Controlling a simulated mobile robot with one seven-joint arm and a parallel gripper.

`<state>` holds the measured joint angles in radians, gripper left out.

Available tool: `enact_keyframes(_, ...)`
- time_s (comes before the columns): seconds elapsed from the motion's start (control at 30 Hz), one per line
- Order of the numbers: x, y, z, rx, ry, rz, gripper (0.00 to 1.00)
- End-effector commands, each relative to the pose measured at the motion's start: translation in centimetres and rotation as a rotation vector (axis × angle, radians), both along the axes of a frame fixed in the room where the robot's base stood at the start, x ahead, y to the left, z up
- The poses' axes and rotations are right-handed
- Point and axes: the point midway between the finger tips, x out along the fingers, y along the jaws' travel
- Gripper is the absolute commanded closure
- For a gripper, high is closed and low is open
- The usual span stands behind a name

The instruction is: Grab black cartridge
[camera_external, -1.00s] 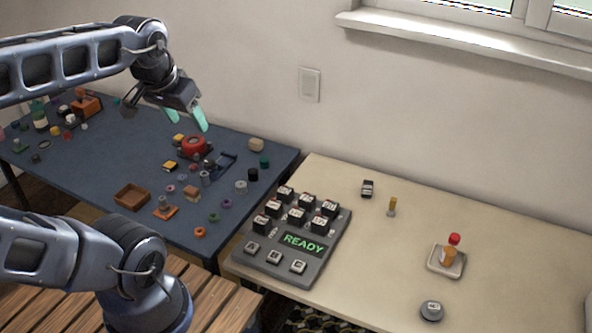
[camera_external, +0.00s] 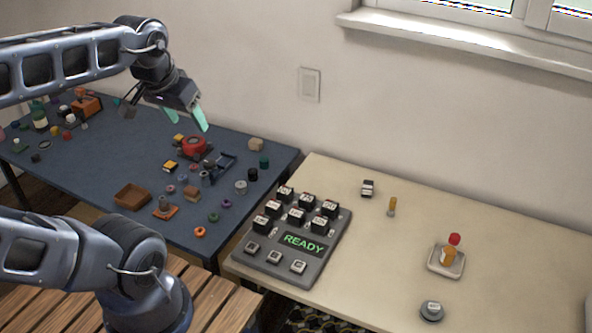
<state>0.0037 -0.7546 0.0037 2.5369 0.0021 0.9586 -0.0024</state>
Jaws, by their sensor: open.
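Several black cartridges with pale labels stand in rows on the grey board (camera_external: 322,257), which has a green READY display; one is the cartridge (camera_external: 329,208) at its right back corner. A separate black cartridge (camera_external: 367,188) with a white label stands alone on the beige table behind the board. Which one the task means I cannot tell. My gripper (camera_external: 186,117) is open and empty, with teal fingertips, held above the blue table to the left, well away from the cartridges.
The blue table (camera_external: 110,165) holds many small parts, a brown box (camera_external: 132,196) and a red round thing (camera_external: 193,145).

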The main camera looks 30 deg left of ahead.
Motion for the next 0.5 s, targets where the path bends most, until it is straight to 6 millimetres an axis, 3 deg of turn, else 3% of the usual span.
enact_keyframes(0.33, 0.1, 0.0, 0.0, 0.002, 0.001, -0.004, 0.33)
enact_keyframes(0.5, 2.1, -0.5, 0.3, 0.025, 0.013, -0.050, 0.33)
